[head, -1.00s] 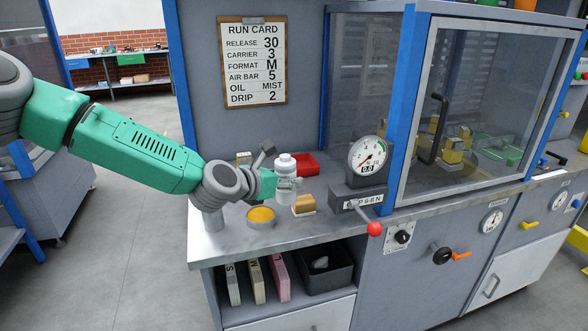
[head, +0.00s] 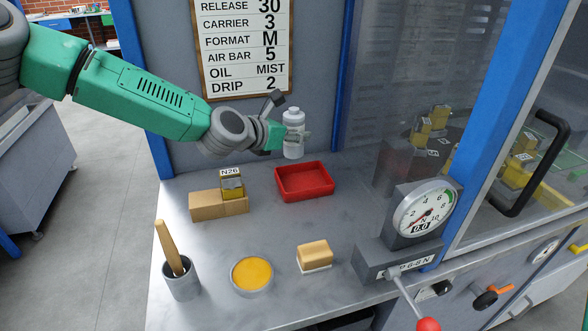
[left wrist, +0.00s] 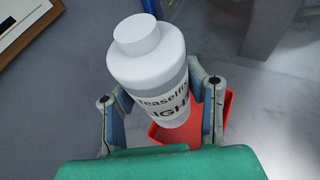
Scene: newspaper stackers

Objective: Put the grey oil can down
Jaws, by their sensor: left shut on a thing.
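The oil can (head: 293,138) is a grey bottle with a white shoulder and cap. My left gripper (head: 296,136) is shut around its body and holds it roughly upright, in front of the back panel, above and behind the red tray (head: 304,182) as seen in the head view. In the left wrist view the can (left wrist: 150,62) stands between the two fingers, its label partly hidden. The red tray (left wrist: 222,108) shows beyond it. The can appears clear of the counter (head: 215,245). My right gripper is not in view.
A pot with a wooden handle (head: 181,284), an orange-filled dish (head: 251,275), a tan brush-like block (head: 315,254) and a gauge (head: 424,213) stand nearer. The mid-counter is clear.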

